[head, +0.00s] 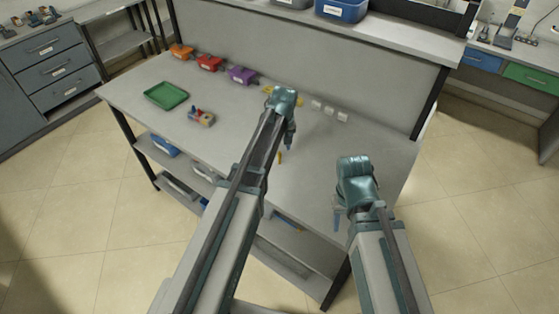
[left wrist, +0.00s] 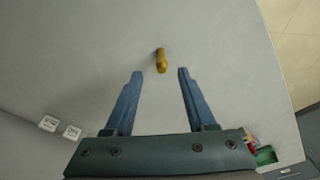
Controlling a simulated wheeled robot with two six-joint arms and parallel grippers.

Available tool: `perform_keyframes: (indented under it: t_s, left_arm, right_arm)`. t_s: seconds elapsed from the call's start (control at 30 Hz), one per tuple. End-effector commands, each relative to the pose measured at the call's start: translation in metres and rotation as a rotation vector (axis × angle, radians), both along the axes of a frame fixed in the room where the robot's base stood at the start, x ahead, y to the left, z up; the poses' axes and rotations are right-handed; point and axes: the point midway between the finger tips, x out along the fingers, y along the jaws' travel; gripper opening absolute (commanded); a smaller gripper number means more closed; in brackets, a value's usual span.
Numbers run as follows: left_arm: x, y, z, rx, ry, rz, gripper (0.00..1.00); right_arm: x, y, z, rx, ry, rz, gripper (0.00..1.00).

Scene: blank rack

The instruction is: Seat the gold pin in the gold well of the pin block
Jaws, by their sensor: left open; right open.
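The gold pin (head: 280,157) is on the bench near its front edge and looks upright. In the left wrist view the gold pin (left wrist: 161,60) lies ahead of and between the open fingertips of my left gripper (left wrist: 160,72), with nothing gripped. In the head view my left gripper (head: 289,144) is just beside and above the pin. The pin block (head: 201,119), with red and blue parts on it, sits on the bench to the left; its gold well cannot be made out. My right gripper (head: 338,218) is open and empty at the bench's front right.
A green tray (head: 166,95) lies left of the block. Orange (head: 181,51), red (head: 209,63) and purple (head: 241,75) bins line the back. White cubes (head: 343,116) stand at the back right. The bench between block and pin is mostly clear.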

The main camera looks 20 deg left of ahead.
Motion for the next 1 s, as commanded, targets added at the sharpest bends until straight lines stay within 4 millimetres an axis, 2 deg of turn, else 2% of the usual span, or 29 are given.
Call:
perform_keyframes:
  t_s: [0.03,0.23,0.57,0.87,0.9,1.0]
  left_arm:
    - [0.0,0.001,-0.012,0.0,0.0,0.0,0.56]
    - [0.001,0.004,-0.036,0.0,0.0,0.0,0.56]
    - [0.002,0.005,-0.038,0.0,0.0,0.0,0.56]
    - [0.002,0.005,-0.038,0.0,0.0,0.0,0.04]
    - [0.002,0.005,-0.038,0.0,0.0,0.0,0.0]
    - [0.002,0.005,-0.038,0.0,0.0,0.0,0.0]
  right_arm:
    - [0.0,0.0,-0.012,0.0,0.0,0.0,0.5]
    - [0.0,0.0,-0.036,0.0,0.0,-0.001,0.5]
    - [0.0,0.0,-0.038,0.0,0.0,-0.001,0.5]
    - [0.0,0.0,-0.038,0.0,0.0,-0.001,0.5]
    - [0.0,0.0,-0.038,0.0,0.0,-0.001,0.5]
    - [0.0,0.0,-0.038,0.0,0.0,-0.001,0.5]
